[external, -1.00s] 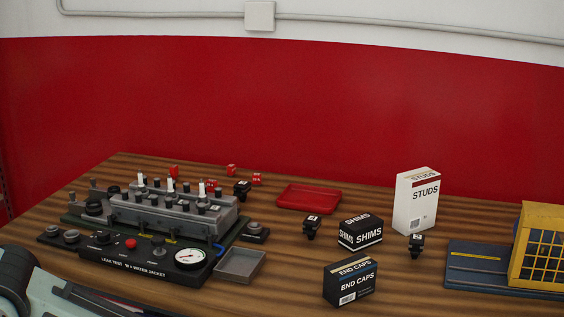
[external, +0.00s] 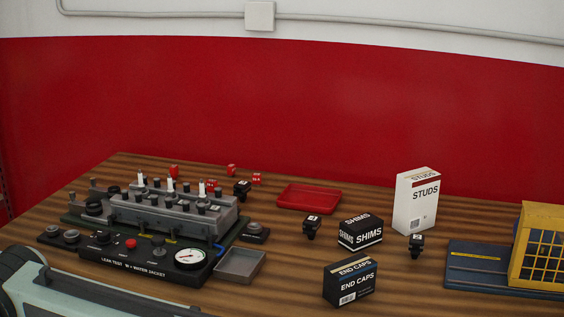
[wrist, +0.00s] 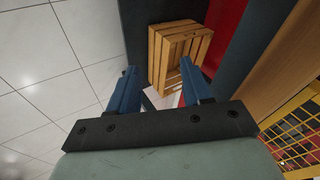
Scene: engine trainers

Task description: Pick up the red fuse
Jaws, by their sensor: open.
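Several small red blocks that look like fuses stand at the back of the wooden bench in the external view. One red fuse (external: 174,171) is behind the engine trainer, a second red fuse (external: 231,170) is to its right, and a third red fuse (external: 256,179) is nearer the red tray. Another red piece (external: 211,186) shows just behind the trainer, partly hidden. My gripper (wrist: 158,66) shows in the wrist view with its two blue fingers apart and nothing between them. It points at the floor area, away from the fuses, which are not in that view.
The engine trainer (external: 140,262) fills the bench's left side. A red tray (external: 309,198), grey tray (external: 240,265), shims box (external: 360,232), end caps box (external: 350,281) and studs box (external: 416,200) stand to the right. A wooden crate (wrist: 158,60) is on the floor.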

